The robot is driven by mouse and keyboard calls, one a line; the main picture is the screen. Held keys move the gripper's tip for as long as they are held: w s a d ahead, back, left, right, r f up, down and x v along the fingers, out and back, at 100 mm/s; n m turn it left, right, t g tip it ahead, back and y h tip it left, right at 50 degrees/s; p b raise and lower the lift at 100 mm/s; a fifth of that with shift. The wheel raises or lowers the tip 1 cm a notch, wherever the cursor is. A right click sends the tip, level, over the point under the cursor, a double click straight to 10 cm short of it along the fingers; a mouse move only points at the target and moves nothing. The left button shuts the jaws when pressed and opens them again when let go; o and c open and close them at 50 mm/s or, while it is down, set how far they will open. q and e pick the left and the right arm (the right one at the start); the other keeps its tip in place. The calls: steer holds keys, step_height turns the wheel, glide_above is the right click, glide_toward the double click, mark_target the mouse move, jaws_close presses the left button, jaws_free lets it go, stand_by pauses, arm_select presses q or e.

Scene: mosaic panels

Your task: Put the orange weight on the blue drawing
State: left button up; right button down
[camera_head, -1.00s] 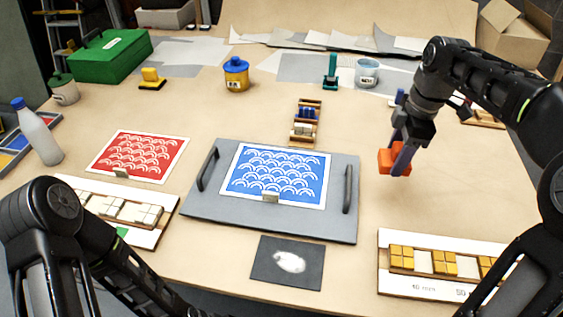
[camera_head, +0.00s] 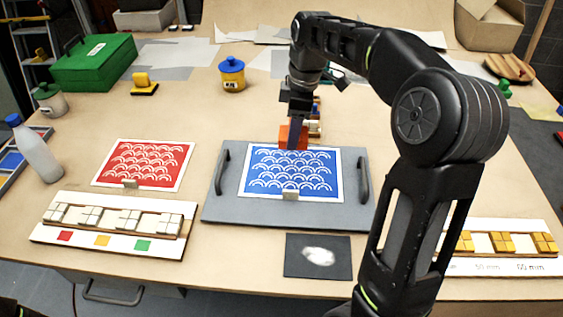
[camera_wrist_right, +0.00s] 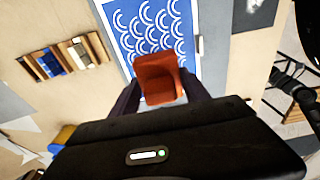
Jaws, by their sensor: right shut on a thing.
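The orange weight (camera_head: 284,137) is held in my right gripper (camera_head: 297,132), at the far edge of the blue drawing in the head view. The blue drawing (camera_head: 290,172) is a white-bordered sheet with white arcs, lying on a grey board with two dark handles. In the right wrist view, the orange weight (camera_wrist_right: 160,78) sits between the two dark fingers and covers part of the blue drawing (camera_wrist_right: 150,28). It appears held above the board; the exact height is hard to tell. My left gripper is out of view.
The grey board (camera_head: 228,208) has a small pale block (camera_head: 290,195) at the drawing's near edge. A red drawing (camera_head: 145,163) lies to the left. A wooden rack (camera_wrist_right: 64,58) stands just beyond the board. A dark sheet (camera_head: 318,256) lies in front.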

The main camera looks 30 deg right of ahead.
glide_above(291, 170)
steer(key=shift+s+d+f+p, duration=0.1)
steer(key=shift+f+p, duration=0.1)
steer(key=shift+f, duration=1.4)
steer(key=shift+d+f+p, duration=0.1)
steer(key=shift+f+p, duration=0.1)
steer(key=shift+f, duration=1.35)
steer(key=shift+f, duration=1.85)
steer(key=shift+f, duration=0.1)
steer(key=c, duration=0.5)
jaws_free()
steer(key=r, duration=0.8)
steer(key=s+d+r, duration=0.1)
steer(key=r, duration=0.3)
